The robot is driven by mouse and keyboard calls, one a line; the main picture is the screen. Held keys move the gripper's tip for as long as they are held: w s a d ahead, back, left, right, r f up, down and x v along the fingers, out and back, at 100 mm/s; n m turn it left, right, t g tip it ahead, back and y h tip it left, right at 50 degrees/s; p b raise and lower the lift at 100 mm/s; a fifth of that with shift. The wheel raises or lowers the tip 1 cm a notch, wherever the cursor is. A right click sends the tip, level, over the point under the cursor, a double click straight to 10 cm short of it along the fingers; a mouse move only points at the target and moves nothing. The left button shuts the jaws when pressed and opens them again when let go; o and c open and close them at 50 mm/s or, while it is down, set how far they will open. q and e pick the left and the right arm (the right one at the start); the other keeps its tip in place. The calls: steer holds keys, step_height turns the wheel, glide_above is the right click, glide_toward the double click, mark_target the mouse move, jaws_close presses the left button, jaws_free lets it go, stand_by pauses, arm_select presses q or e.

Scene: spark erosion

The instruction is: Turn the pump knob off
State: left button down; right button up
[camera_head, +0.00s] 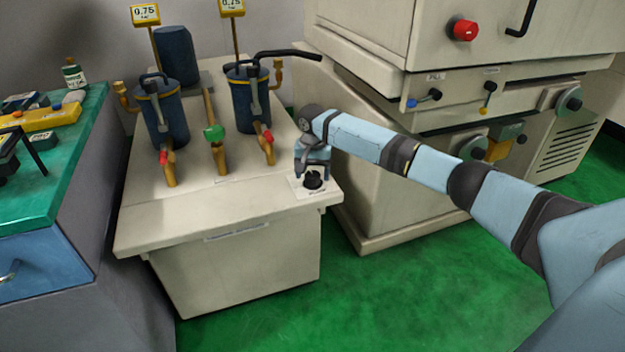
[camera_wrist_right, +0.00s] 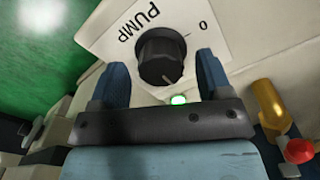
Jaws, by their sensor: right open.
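The black pump knob (camera_head: 312,181) sits on a white plate at the front right corner of the beige filter unit. In the right wrist view, the knob (camera_wrist_right: 160,56) lies between the fingertips of my right gripper (camera_wrist_right: 163,62). The plate (camera_wrist_right: 105,42) reads "PUMP" and "0". The knob's light mark points down in that view, toward a lit green lamp (camera_wrist_right: 179,100), away from the "0". My right gripper (camera_head: 313,168) is open, with visible gaps beside the knob. Its depth over the knob is hard to tell. My left gripper is out of view.
Two dark blue filter canisters (camera_head: 160,110) with red-handled and green-handled valves (camera_head: 214,133) stand behind the knob. A large beige machine (camera_head: 370,190) is at the right. A green-topped bench (camera_head: 60,180) is at the left. Green floor is free in front.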

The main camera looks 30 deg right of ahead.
steer(key=shift+f, duration=0.65)
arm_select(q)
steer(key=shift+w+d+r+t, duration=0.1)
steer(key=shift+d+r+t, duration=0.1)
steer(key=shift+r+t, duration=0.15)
arm_select(e)
steer(key=c, duration=0.9)
steer(key=shift+r, duration=0.1)
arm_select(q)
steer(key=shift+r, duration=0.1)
